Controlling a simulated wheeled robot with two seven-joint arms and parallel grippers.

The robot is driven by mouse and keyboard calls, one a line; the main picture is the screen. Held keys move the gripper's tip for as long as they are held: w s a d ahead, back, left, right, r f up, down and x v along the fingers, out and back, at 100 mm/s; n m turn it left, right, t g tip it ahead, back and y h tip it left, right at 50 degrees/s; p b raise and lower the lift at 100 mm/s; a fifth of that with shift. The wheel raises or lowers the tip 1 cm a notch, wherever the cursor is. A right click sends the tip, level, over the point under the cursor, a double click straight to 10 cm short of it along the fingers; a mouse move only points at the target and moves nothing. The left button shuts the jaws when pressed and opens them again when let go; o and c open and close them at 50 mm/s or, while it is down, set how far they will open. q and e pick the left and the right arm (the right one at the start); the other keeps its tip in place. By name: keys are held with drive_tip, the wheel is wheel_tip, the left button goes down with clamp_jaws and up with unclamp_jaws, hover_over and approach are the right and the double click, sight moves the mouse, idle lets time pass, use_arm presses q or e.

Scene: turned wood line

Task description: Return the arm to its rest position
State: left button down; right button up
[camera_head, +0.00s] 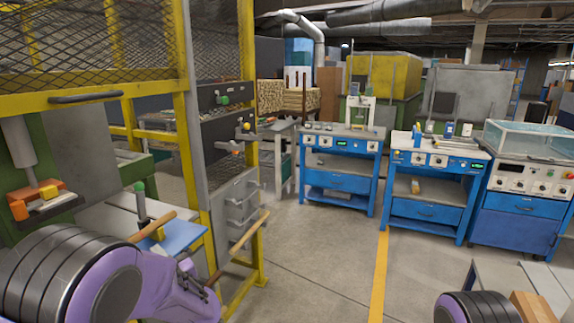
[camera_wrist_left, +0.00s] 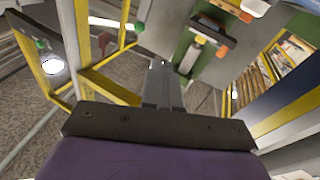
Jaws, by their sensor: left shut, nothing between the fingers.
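My left arm, with black rings and a purple shell, fills the lower left of the head view. In the left wrist view my left gripper (camera_wrist_left: 165,80) has its grey fingers together, with nothing between them. Beyond them, that view shows a tilted picture of grey panels and yellow frames. My right arm (camera_head: 478,307) shows only as a ringed purple link at the bottom right of the head view; its gripper is out of the picture.
A yellow mesh cage frame (camera_head: 190,130) stands close on the left. A wooden rod (camera_head: 153,226) lies tilted over a blue pad (camera_head: 183,237); another wooden rod (camera_head: 250,237) is beside the frame. Blue workbenches (camera_head: 338,183) stand farther back. Open floor lies mid-view.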

use_arm(q)
drive_tip(key=s+f+m+g+h, duration=0.2)
drive_tip(key=s+f+h, duration=0.2)
drive_tip(key=s+f, duration=0.6)
drive_tip(key=s+f+m+g+h, duration=0.15)
drive_tip(key=s+f+h, duration=0.4)
drive_tip(key=f, duration=0.95)
drive_tip(key=s+f+g, duration=0.3)
drive_tip(key=s+f, duration=0.2)
drive_tip(key=s, duration=0.8)
drive_tip(key=s+d+f+g, duration=0.1)
drive_tip(key=s+f+g, duration=0.3)
drive_tip(key=s, duration=0.8)
drive_tip(key=shift+s+f+h, duration=0.4)
drive_tip(key=shift+f+h, duration=0.05)
drive_tip(key=shift+f, duration=0.05)
